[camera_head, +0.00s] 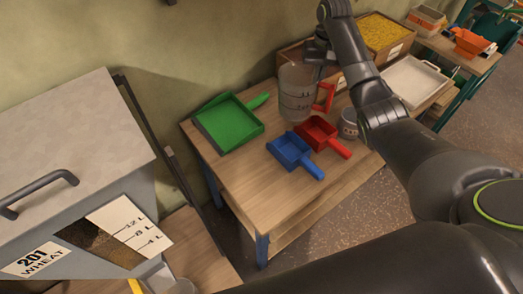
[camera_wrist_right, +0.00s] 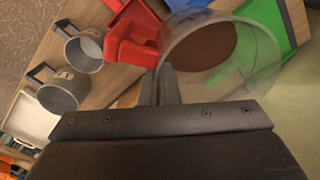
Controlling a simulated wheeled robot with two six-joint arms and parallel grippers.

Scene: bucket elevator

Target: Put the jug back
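The clear jug (camera_head: 297,98) with dark marks and a red handle (camera_head: 325,97) is over the back part of the wooden table, behind the scoops. My right gripper (camera_head: 319,50) is at its top rim on the handle side. In the right wrist view, my right gripper's fingers (camera_wrist_right: 167,86) are close together at the edge of the jug (camera_wrist_right: 225,48) and look shut on it. The jug looks upright; whether its base touches the table is hard to tell. Its inside shows a brown round bottom. My left gripper is not in view.
On the table (camera_head: 240,170) lie a green dustpan (camera_head: 230,124), a blue scoop (camera_head: 290,150), a red scoop (camera_head: 318,132) and a metal mug (camera_head: 348,122). A grain box (camera_head: 382,30) and white tray (camera_head: 413,80) are at right. A grey wheat bin (camera_head: 65,150) stands at left.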

